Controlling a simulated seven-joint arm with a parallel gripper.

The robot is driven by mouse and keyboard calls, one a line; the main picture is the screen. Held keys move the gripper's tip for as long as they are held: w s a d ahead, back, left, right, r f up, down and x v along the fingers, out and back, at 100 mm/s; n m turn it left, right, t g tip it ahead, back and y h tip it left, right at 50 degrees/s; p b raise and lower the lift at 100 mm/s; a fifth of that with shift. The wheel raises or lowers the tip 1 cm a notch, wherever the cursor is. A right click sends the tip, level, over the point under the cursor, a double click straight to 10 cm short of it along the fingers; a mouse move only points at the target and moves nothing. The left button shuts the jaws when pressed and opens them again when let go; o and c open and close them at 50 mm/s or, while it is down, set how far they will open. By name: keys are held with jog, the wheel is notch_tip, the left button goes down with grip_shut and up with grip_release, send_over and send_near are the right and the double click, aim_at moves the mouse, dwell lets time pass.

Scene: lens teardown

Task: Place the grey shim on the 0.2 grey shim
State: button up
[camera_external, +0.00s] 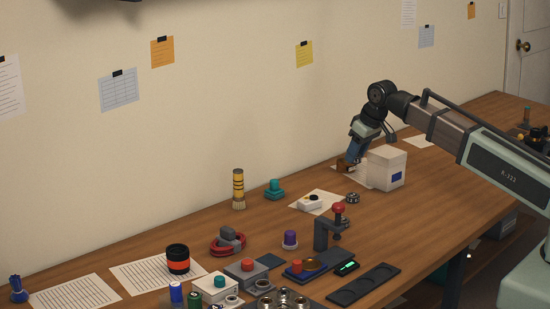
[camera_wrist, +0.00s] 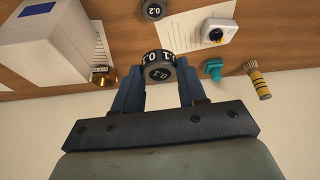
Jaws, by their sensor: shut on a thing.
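My gripper (camera_wrist: 160,82) is shut on a dark grey ring-shaped shim (camera_wrist: 160,67), seen in the wrist view. White digits mark the shim's side and face; they are partly cut off, and one label seems to read 0.1. In the external view my gripper (camera_external: 354,158) points down just left of the white box; the held shim cannot be made out clearly there. Another grey shim, marked 0.2 (camera_wrist: 153,10), sits at the top edge of the wrist view, apart from the held one. A small dark ring, probably this shim (camera_external: 352,197), lies on the table in the external view.
A white box (camera_external: 386,168) stands close right of my gripper. A brass piece (camera_wrist: 103,77) lies near the box. A white dial device (camera_external: 311,202) rests on paper. A teal knob (camera_external: 274,189) and yellow-banded brush (camera_external: 238,189) stand left. A red-knobbed stand (camera_external: 322,234) is in front.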

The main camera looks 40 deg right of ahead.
aim_at(351, 194)
jog(key=shift+m, duration=0.3)
jog(key=shift+f, duration=5)
jog(key=shift+f, duration=0.1)
jog(key=o, duration=1)
jog(key=shift+o, duration=0.2)
jog(key=v, duration=1.2)
jog(key=shift+a, duration=0.2)
